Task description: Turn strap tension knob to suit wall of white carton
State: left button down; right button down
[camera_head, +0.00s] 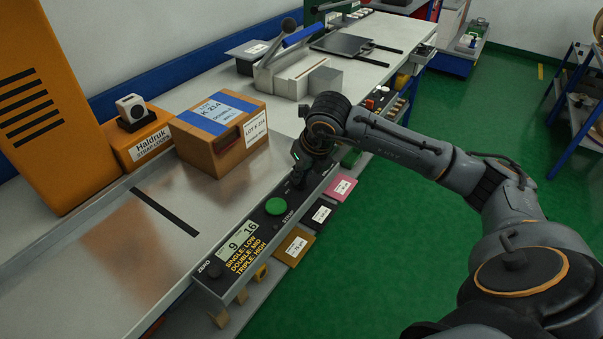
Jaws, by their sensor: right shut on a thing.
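My right gripper (299,178) points down at the control panel (250,235) along the bench's front edge. It is shut on a dark knob there, mostly hidden by the fingers. The panel has a display (243,240) reading 9 and 16, a green button (276,206), and yellow text "SINGLE: LOW, DOUBLE: MID, TRIPLE: HIGH". A black knob (214,270) marked ZERO sits at its near end. My left gripper is not in view.
An orange strap-loop box (143,145) and a tall orange cabinet (45,110) stand at left. A lever device (290,70) is farther along the bench.

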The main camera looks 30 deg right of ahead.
jog(key=c, duration=1.4)
grip_release()
jog(key=shift+r, duration=0.1)
jog(key=v, duration=1.1)
jog(key=shift+s+r, duration=0.25)
jog(key=shift+r, duration=0.1)
